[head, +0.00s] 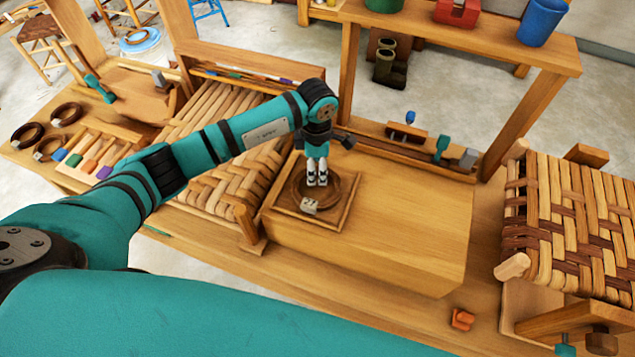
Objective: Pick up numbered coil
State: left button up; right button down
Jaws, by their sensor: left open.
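The numbered coil (334,194) is a dark brown ring with a pale tag (310,205) at its front. It lies in a shallow square wooden tray (340,222) on a large wooden block. My left gripper (317,180) points down over the coil, with its fingertips at or just above the ring's middle. Its fingers are a little apart and nothing shows between them. I cannot tell whether they touch the coil. The arm hides part of the tray's back edge. My right gripper is not in view.
A woven seat (225,185) stands just left of the tray, another (570,215) at the right. More coils (66,113) lie at far left. A wooden shelf frame (470,45) rises behind. An orange clamp (462,319) lies in front. The block's top (415,210) is clear right of the tray.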

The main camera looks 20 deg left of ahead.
pick_arm(q)
jog(key=shift+f, duration=0.15)
jog(key=shift+c, duration=0.4)
grip_shut()
jog(key=shift+w+r, duration=0.1)
jog(key=shift+r, duration=0.1)
